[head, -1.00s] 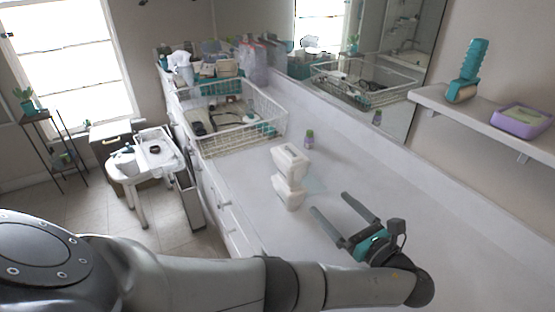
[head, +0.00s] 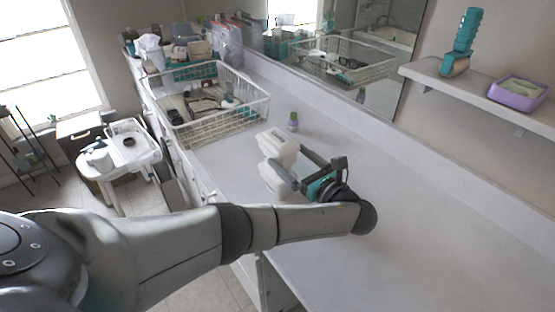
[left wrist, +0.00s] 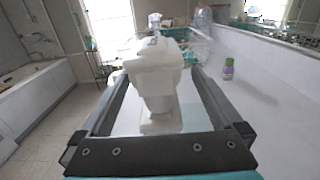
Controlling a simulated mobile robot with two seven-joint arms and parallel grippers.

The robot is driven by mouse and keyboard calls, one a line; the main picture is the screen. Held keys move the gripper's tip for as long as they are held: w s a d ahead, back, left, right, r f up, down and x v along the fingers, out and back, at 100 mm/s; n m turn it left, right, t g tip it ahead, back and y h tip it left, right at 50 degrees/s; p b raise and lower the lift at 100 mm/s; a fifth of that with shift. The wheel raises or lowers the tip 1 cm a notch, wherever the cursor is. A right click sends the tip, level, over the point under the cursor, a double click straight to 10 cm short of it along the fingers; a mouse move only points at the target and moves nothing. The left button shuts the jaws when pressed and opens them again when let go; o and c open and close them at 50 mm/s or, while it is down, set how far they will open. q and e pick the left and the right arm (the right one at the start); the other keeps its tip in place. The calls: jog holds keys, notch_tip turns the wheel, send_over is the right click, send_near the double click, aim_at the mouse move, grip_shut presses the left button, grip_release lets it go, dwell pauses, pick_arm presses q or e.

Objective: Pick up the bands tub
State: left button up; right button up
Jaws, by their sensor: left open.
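A white tub (head: 277,146) with a slim waist and a wider top stands on the counter, apparently the bands tub; I cannot read its label. Its lower part (head: 276,181) shows below my left gripper (head: 288,157). My left gripper is open, with its two dark fingers reaching along either side of the tub. In the left wrist view the white tub (left wrist: 155,75) stands upright between the fingers, and I cannot tell whether they touch it. My right gripper is not in view.
A small purple bottle with a green cap (head: 293,122) stands behind the tub. A white wire basket (head: 215,128) with assorted items is further along the counter (head: 400,235). A wall shelf (head: 450,92) holds a purple tray (head: 518,93) and a teal-handled item (head: 459,45). The right counter is clear.

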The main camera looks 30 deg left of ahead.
pick_arm(q)
jog(key=shift+w+a, duration=0.1)
jog(key=shift+a, duration=0.3)
jog(key=x, duration=0.3)
jog(key=shift+a+f+b, duration=0.15)
jog(key=shift+a+b, duration=0.25)
jog(key=shift+w+a, duration=0.1)
jog(key=shift+a, duration=0.3)
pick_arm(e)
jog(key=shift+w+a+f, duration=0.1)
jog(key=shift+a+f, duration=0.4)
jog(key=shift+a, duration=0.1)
pick_arm(q)
jog(key=c, duration=1.4)
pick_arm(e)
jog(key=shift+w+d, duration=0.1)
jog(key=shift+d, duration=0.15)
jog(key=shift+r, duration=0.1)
